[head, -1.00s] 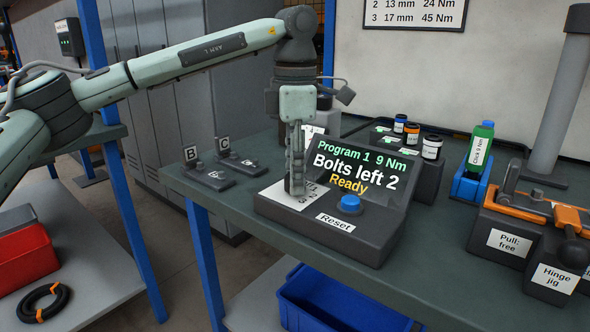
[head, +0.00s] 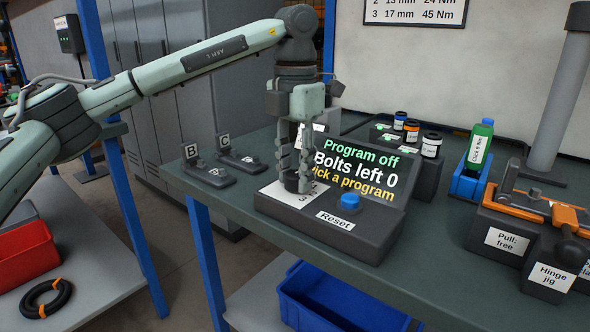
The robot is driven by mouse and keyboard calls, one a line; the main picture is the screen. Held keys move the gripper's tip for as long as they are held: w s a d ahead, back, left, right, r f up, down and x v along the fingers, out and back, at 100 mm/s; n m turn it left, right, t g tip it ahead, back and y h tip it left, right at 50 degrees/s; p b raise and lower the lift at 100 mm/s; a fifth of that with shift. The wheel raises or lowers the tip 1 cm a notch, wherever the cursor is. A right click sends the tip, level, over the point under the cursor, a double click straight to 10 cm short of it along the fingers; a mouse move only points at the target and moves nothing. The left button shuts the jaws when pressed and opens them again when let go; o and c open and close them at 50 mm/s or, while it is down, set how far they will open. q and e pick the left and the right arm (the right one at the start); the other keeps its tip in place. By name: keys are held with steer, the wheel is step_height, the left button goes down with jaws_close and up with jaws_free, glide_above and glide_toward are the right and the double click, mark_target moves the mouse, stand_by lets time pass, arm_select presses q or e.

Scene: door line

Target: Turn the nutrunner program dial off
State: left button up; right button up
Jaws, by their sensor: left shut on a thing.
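The nutrunner controller (head: 338,241) is a dark box on the bench with a white dial plate at its left. Its screen (head: 362,167) reads "Program off", "Bolts left 0" and a last line partly covered, ending "ick a program". My left gripper (head: 296,187) points straight down over the dial plate and is shut on the program dial (head: 291,181), a dark round knob mostly hidden by the fingers. The blue reset button (head: 348,201) sits right of the gripper, apart from it. My right gripper is not in view.
Holders marked B (head: 208,172) and C (head: 239,160) stand left of the controller. Behind it is a block with several small jars (head: 431,145). A green bottle (head: 480,143) and the hinge jig (head: 515,240) are at the right. The front bench strip is clear.

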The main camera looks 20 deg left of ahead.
mark_target(295, 174)
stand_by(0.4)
arm_select(q)
steer(key=o, duration=1.2)
steer(key=shift+c, duration=0.2)
step_height(295, 174, up, 12)
steer(key=shift+f, duration=0.1)
